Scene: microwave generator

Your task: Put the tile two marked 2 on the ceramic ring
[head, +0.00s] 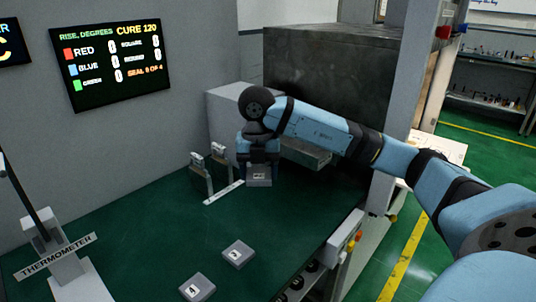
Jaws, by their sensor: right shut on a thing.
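My right gripper (258,166) points down over the green bench, in front of the grey box at the back. It is shut on a small grey tile (259,177). The held tile has a dark mark on it, too small to read for certain. Two more grey tiles lie flat on the bench, one marked 3 (238,253) and one marked 4 (197,288). I cannot make out the ceramic ring. My left gripper is not in view.
Two small upright stands (198,177) and a white label strip (224,192) are left of the held tile. A thermometer stand (63,255) is at lower left. A large grey metal box (335,75) stands behind my arm. The middle of the green bench (160,235) is clear.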

